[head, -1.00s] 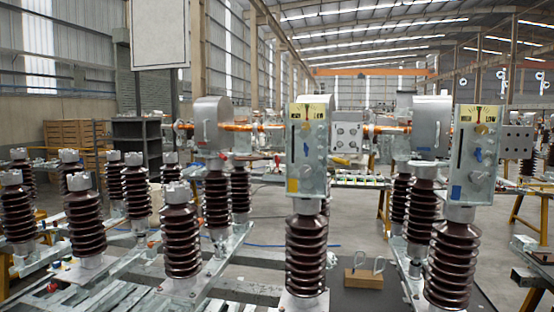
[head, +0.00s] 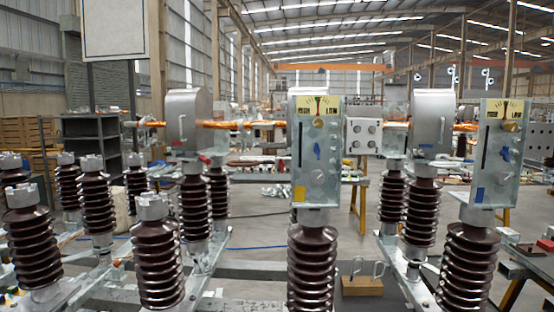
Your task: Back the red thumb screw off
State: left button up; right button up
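I cannot clearly make out a red thumb screw. A small red spot (head: 204,159) shows below the left grey metal housing (head: 188,118), too small to identify. A front control panel (head: 318,185) stands on a brown ribbed insulator (head: 312,262). It has a dial at the top, a dark slot, a brass-coloured knob, a blue handle and a yellow label. A similar panel (head: 481,150) stands to the right on another insulator (head: 467,262), with a blue label at its lower left. Neither of my grippers is in view.
Several brown insulators (head: 157,262) on metal rails fill the left foreground. A wooden block (head: 362,287) with two metal loops sits on a dark surface between the front insulators. A right-hand grey housing (head: 433,120) stands behind. Open floor (head: 262,232) shows between the rails.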

aim_at(282, 164)
jog(key=i+j+z, duration=0.2)
jog(key=i+j, duration=0.15)
jog(key=j, duration=0.3)
jog(key=i+j, duration=0.15)
jog(key=j, duration=0.2)
jog(key=i+j+z, duration=0.15)
jog(key=j, duration=0.2)
jog(key=i+j+z, duration=0.1)
jog(key=j, duration=0.25)
jog(key=i+j+z, duration=0.1)
jog(key=j, duration=0.25)
jog(key=i, duration=0.1)
